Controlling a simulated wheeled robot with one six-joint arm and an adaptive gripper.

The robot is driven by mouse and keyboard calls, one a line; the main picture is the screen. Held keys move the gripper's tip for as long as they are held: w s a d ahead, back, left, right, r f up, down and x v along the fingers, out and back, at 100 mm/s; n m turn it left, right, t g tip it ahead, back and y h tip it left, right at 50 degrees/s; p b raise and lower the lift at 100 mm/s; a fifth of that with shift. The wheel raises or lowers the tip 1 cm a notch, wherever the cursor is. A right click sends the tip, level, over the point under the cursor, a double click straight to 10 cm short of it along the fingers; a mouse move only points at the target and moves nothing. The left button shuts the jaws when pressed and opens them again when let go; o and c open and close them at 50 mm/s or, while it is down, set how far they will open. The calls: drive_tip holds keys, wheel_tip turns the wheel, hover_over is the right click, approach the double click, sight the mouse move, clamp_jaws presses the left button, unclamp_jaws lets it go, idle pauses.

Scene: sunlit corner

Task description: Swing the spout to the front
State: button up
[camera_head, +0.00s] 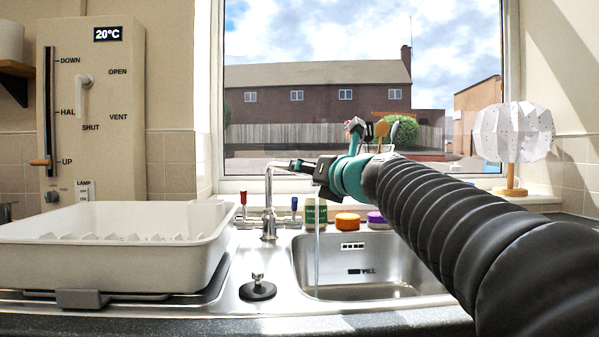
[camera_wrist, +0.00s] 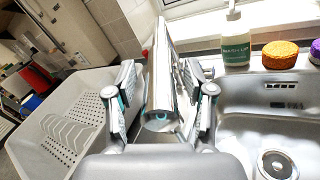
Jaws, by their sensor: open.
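The chrome tap (camera_head: 269,205) stands behind the sink. Its spout (camera_head: 269,180) rises and bends at the top toward the right, and a thin stream of water falls from its end into the basin. My gripper (camera_head: 300,164) is at the spout's upper arm and partly hides it. In the wrist view the spout (camera_wrist: 163,75) runs between my two open fingers (camera_wrist: 161,95), with a visible gap on each side. A red-topped handle (camera_head: 243,199) and a blue-topped handle (camera_head: 294,204) flank the tap.
A white dish rack (camera_head: 120,250) fills the left side. The steel basin (camera_head: 370,265) is right of the tap. A black plug (camera_head: 258,289) lies in front. A soap bottle (camera_wrist: 235,45), an orange sponge (camera_head: 347,221) and a purple one (camera_head: 377,220) line the back. A lamp (camera_head: 512,135) stands right.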

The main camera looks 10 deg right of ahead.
drive_tip(key=v, duration=1.1)
drive_tip(key=shift+s, duration=0.35)
drive_tip(key=shift+d, duration=0.1)
